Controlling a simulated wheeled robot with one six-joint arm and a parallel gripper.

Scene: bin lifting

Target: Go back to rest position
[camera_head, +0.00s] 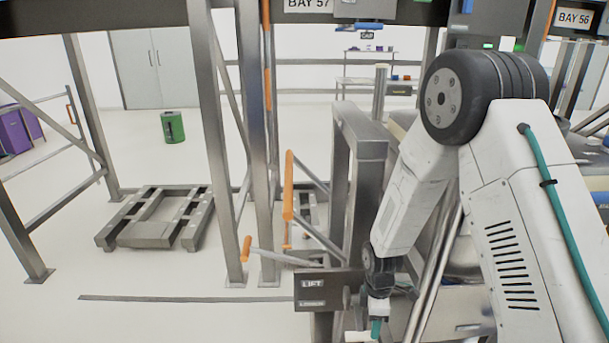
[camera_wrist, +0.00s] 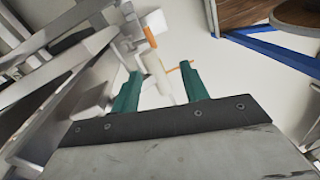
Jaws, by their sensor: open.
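My gripper (camera_wrist: 160,85) shows in the wrist view as two teal fingers standing well apart. Nothing is held between them; a pale post and an orange rod show behind the gap. In the head view my arm reaches down from the right, and my gripper (camera_head: 376,328) is at the bottom edge, mostly cut off. It is close to the right side of a dark panel marked LIFT (camera_head: 322,284). Whether it touches the panel cannot be told.
An upright orange-handled lever (camera_head: 288,185) and a lower orange-handled lever (camera_head: 246,249) stand left of my arm. A grey steel frame (camera_head: 360,140) rises close beside it. A slatted metal platform (camera_head: 157,218) lies on the floor at left, with open floor around it.

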